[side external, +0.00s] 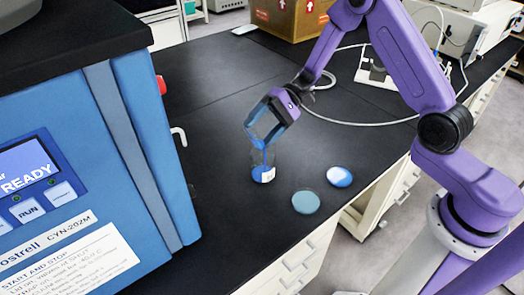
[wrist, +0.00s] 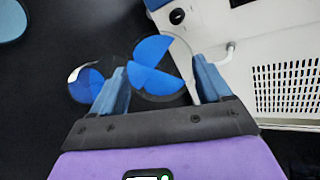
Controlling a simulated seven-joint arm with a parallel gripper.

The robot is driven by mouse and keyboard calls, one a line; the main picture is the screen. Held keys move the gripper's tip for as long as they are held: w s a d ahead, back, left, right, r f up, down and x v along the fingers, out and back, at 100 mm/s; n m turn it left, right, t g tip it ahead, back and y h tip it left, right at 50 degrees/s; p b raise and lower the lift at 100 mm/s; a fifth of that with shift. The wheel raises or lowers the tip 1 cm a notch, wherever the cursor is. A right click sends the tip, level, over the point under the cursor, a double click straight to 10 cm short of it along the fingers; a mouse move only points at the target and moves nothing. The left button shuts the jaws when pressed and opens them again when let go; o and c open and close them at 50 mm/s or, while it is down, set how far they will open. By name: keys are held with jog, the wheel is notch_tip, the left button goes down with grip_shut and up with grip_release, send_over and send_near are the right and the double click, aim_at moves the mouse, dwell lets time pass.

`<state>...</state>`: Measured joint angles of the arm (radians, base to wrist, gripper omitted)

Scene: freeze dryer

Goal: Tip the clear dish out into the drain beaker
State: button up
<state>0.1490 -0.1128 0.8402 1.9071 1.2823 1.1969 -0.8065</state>
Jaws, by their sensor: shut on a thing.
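My gripper (side external: 268,118) is shut on the clear dish (wrist: 160,66), which shows between its two fingers (wrist: 160,72) in the wrist view with blue liquid in it. In the side view the dish is steeply tilted over the drain beaker (side external: 262,171). A blue streak runs from the dish down into the beaker. The beaker is clear, stands upright on the bench, has a white label and holds blue liquid low down. It also shows in the wrist view (wrist: 86,86), left of the dish and partly hidden by a finger.
A pale teal disc (side external: 305,202) and a blue-and-white dish (side external: 340,177) lie on the black bench right of the beaker. The blue freeze dryer (side external: 130,130) stands at left, with a pale hook-shaped handle beside it. A cardboard box (side external: 290,18) and pale cable lie behind.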

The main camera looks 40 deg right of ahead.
jog(key=shift+s+d+n+t+y+b, duration=0.15)
jog(key=shift+d+n+t+y+b, duration=0.25)
jog(key=shift+y+b, duration=0.9)
dwell(2.3)
jog(key=shift+s+d+f+n+y+b, duration=0.1)
jog(key=shift+d+n+y+b, duration=0.15)
jog(key=shift+y+b, duration=0.6)
jog(key=shift+s+d+f+n+y+b, duration=0.1)
jog(key=shift+d+n+y+b, duration=0.15)
jog(key=shift+y+b, duration=0.6)
dwell(2.7)
